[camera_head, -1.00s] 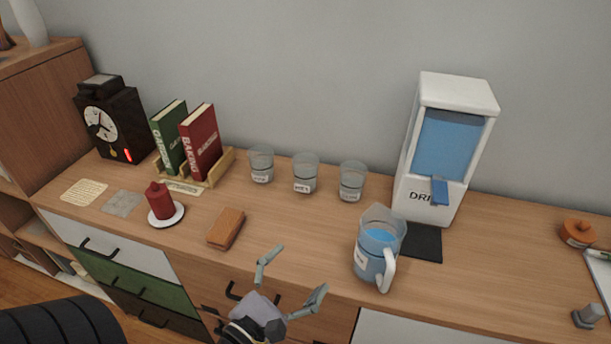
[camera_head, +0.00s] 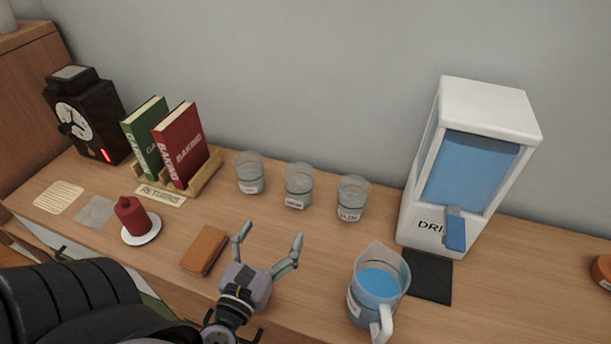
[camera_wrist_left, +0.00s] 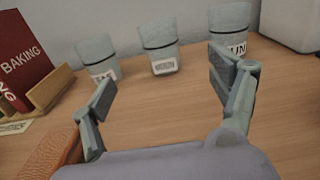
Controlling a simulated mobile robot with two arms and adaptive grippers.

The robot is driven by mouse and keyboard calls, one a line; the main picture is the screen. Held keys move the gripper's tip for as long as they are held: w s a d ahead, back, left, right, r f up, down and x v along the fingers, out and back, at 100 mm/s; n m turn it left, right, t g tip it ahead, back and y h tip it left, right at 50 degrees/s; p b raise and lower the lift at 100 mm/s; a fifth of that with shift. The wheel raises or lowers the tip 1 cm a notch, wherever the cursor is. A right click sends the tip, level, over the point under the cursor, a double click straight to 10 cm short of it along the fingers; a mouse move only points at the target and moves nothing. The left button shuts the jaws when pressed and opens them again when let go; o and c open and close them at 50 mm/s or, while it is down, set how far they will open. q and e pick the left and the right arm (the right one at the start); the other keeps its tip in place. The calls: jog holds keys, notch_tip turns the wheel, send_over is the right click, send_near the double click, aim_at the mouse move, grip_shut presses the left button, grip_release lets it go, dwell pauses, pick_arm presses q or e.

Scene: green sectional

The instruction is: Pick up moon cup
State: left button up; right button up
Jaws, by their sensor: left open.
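Three clear cups stand upright in a row near the wall. The right cup (camera_head: 352,198) reads like SUN, partly cut off by my finger in the left wrist view (camera_wrist_left: 230,20). The middle cup (camera_head: 298,185) has a blurred label that may read MOON; it also shows in the left wrist view (camera_wrist_left: 157,42). The left cup's (camera_head: 249,173) label is unclear; it also shows in the left wrist view (camera_wrist_left: 98,58). My left gripper (camera_head: 270,232) is open and empty, in front of the cups and touching none. The middle cup lies between its fingers in the left wrist view.
A blue-filled pitcher (camera_head: 378,292) stands right of my gripper, with a white drink dispenser (camera_head: 483,105) behind it. An orange-brown block (camera_head: 204,250), a red candle (camera_head: 131,215) and books (camera_head: 180,147) in a wooden rack are left. The wood between gripper and cups is clear.

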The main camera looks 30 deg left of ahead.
pick_arm(q)
jog(key=p, duration=0.4)
send_near(303, 171)
jog(key=shift+w+a+r+p, duration=0.1)
jog(key=shift+w+r+p, duration=0.1)
jog(key=shift+w+p, duration=0.45)
jog(key=shift+w+a, duration=0.15)
jog(key=shift+w, duration=0.25)
jog(key=x, duration=0.3)
jog(key=p+x, duration=0.1)
jog(key=x, duration=0.1)
jog(key=shift+f, duration=0.25)
jog(key=shift+s, duration=0.1)
pick_arm(e)
notch_tip(303, 171, up, 7)
jog(key=s, duration=0.1)
jog(key=shift+s+d+f, duration=0.15)
jog(key=shift+s+f, duration=0.05)
jog(key=shift+s, duration=0.2)
pick_arm(q)
jog(key=shift+c, duration=0.2)
jog(key=c, duration=1.2)
